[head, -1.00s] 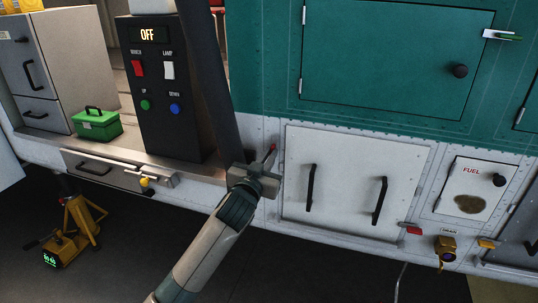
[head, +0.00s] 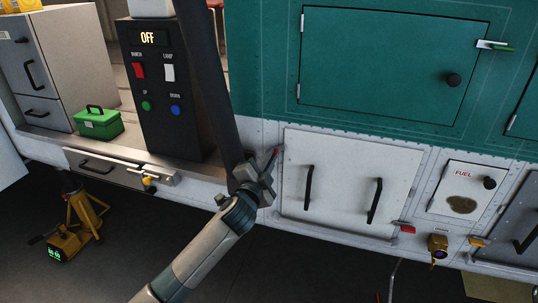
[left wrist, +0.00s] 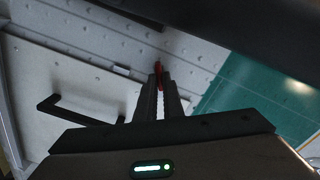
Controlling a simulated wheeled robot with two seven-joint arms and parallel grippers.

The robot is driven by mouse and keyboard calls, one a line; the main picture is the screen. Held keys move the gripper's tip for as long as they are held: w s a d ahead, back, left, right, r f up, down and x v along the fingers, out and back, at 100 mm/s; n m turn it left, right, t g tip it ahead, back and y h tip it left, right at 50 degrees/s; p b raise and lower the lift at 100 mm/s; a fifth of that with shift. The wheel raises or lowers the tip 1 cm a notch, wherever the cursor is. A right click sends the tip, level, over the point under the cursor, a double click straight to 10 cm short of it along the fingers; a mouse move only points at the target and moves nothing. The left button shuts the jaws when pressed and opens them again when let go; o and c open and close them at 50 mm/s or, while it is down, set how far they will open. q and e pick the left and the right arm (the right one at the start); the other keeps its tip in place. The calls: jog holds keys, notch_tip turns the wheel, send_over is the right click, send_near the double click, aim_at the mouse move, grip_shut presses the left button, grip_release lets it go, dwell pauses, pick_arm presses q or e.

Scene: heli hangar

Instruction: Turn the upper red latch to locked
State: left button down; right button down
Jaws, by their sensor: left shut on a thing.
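The upper red latch (head: 276,152) is at the upper left corner of the white panel with two black handles (head: 335,185). It stands tilted, its top leaning right. My left gripper (head: 268,168) is at the latch and shut on it. In the left wrist view the red latch (left wrist: 158,75) shows between the fingertips (left wrist: 158,88), partly hidden by them. A second red latch (head: 407,228) is at the panel's lower right corner, lying about level. My right gripper is not in view.
A black switch console (head: 163,90), a green toolbox (head: 98,122) and a yellow jack (head: 75,230) are to the left. A fuel door (head: 468,190) is to the right.

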pick_arm(q)
jog(key=m+p, duration=0.2)
jog(key=m, duration=0.4)
jog(key=shift+f, duration=0.1)
dwell(0.5)
jog(key=c, duration=1.9)
grip_release()
jog(key=shift+s, duration=0.1)
